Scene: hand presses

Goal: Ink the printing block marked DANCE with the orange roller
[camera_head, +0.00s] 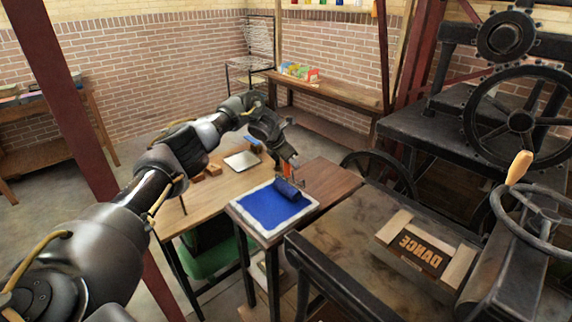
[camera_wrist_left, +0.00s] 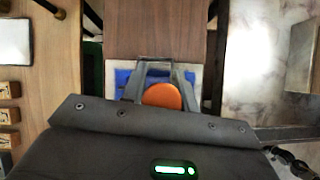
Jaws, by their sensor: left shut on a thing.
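The orange roller (camera_head: 288,189) has a blue-coated drum and an orange handle; the drum is at the far right part of the blue ink slab (camera_head: 262,207), touching or just above it, I cannot tell which. My left gripper (camera_head: 290,165) is shut on the roller's handle. In the left wrist view, the orange handle end (camera_wrist_left: 162,96) sits between the fingers, with blue ink behind. My right gripper is not in view.
The black press bed edge (camera_head: 335,283) lies between slab and block. A crank with a wooden handle (camera_head: 519,167) rises right of the block. A wooden table (camera_head: 222,190) with small blocks and a pale plate (camera_head: 241,160) stands left. Another large press (camera_head: 490,110) stands behind.

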